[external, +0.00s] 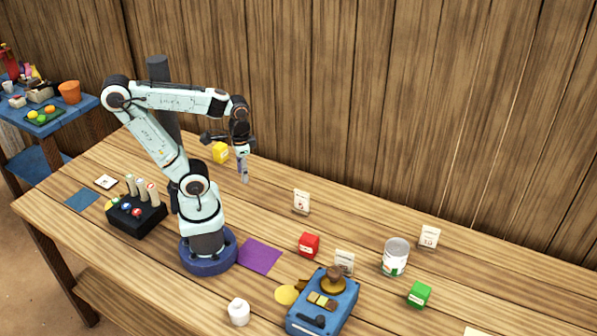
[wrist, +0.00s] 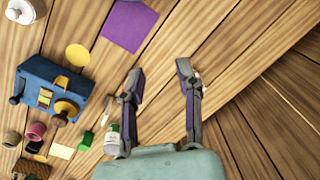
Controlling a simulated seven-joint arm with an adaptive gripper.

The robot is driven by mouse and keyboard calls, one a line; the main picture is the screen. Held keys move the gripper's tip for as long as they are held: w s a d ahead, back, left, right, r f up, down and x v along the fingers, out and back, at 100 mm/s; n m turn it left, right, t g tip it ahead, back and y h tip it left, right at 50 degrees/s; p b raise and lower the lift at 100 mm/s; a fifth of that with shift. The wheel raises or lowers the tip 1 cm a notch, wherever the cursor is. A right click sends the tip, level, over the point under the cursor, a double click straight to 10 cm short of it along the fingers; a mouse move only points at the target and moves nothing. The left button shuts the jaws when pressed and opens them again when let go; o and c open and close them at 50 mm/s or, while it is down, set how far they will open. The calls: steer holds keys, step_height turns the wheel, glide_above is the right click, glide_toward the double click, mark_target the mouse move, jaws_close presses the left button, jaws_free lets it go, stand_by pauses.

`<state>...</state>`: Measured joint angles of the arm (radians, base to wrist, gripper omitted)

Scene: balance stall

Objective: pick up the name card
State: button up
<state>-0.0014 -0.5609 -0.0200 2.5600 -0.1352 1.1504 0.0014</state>
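Several small white cards are in the external view. Upright printed ones stand mid-table (external: 301,203), behind the blue device (external: 344,261) and at the right near the can (external: 429,237). One pale card (external: 106,182) lies flat at the far left, and another (external: 478,332) is cut off at the bottom edge. I cannot tell which is the name card; the print is too small. My gripper (external: 244,178) hangs above the table, left of the mid-table card, and holds nothing. In the wrist view my gripper (wrist: 161,72) has its fingers wide apart over bare wood.
A blue device (external: 322,302), red block (external: 309,244), can (external: 395,256) and green block (external: 419,294) stand at the right. A purple mat (external: 259,255) lies near my base. A yellow block (external: 220,152) is behind my gripper. A black holder (external: 136,215) stands left.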

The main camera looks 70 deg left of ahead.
steer(key=shift+o, duration=1.1)
